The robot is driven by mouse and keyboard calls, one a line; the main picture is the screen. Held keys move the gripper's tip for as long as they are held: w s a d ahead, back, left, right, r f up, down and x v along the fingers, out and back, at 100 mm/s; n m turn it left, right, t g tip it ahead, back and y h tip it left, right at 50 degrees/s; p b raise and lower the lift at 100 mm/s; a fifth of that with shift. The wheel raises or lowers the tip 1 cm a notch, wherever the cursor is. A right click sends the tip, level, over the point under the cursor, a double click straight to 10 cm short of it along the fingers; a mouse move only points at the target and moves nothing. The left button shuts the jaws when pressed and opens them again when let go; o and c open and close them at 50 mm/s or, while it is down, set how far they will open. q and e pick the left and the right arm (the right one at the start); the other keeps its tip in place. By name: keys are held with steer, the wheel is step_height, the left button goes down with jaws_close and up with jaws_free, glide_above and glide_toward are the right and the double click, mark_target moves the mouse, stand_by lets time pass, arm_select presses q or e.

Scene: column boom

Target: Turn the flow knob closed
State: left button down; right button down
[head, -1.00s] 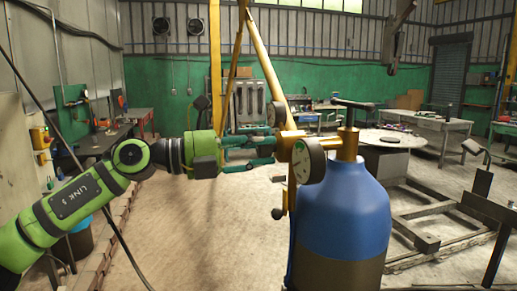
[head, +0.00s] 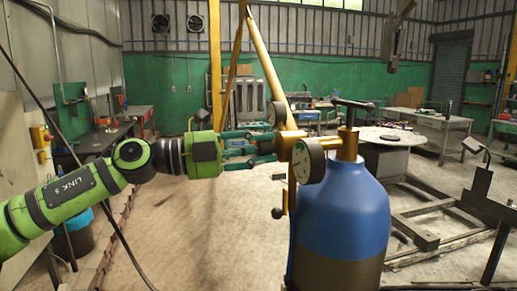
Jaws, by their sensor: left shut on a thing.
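My left gripper (head: 272,148) reaches in from the left, its teal fingers level. It is shut on the flow knob at the left end of the brass regulator (head: 286,146); the fingers mostly hide the knob. The regulator sits on the brass valve (head: 347,145) of a blue gas cylinder (head: 344,215), which stands upright. A round white gauge (head: 307,160) faces me at the regulator, and a second gauge (head: 276,114) sits above and behind. My right gripper is not in view.
A small dark knob (head: 278,213) hangs below the regulator. A dark T-handle (head: 353,104) tops the cylinder valve. A yellow boom (head: 268,65) slants behind the gripper. Metal framing (head: 430,235) lies at right. The floor left of the cylinder is clear.

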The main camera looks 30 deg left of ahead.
arm_select(q)
steer(key=shift+d+f, duration=0.15)
steer(key=shift+f, duration=0.05)
steer(key=c, duration=0.9)
jaws_free()
steer(key=shift+r, duration=0.15)
steer(key=shift+r, duration=0.2)
steer(key=shift+r, duration=0.35)
step_height(320, 180, up, 9)
steer(key=shift+f, duration=0.1)
